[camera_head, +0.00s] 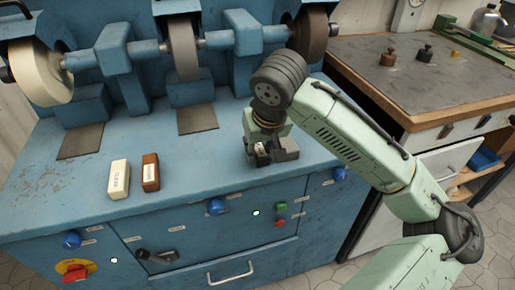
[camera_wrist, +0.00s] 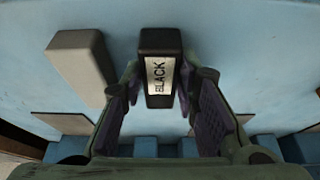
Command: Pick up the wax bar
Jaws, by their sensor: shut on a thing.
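A black wax bar with a pale label reading "BLACK" (camera_wrist: 160,42) is between the fingers of my gripper (camera_wrist: 158,82) in the wrist view. The gripper is shut on its two sides. In the head view my gripper (camera_head: 262,146) points down over the blue bench top, with the black bar (camera_head: 263,159) partly hidden by the fingers. I cannot tell whether the bar is touching the bench. A grey bar (camera_head: 287,149) lies close beside it on the right; in the wrist view the grey bar (camera_wrist: 78,62) is at left. A white bar (camera_head: 118,179) and a brown bar (camera_head: 151,172) stand farther left.
Blue grinding machinery with wheels (camera_head: 182,48) stands along the back of the bench (camera_head: 215,175). Flat brown plates (camera_head: 197,118) lie below the wheels. Knobs and a drawer are on the front. A grey-topped table (camera_head: 400,80) stands at right. The bench between the brown bar and gripper is clear.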

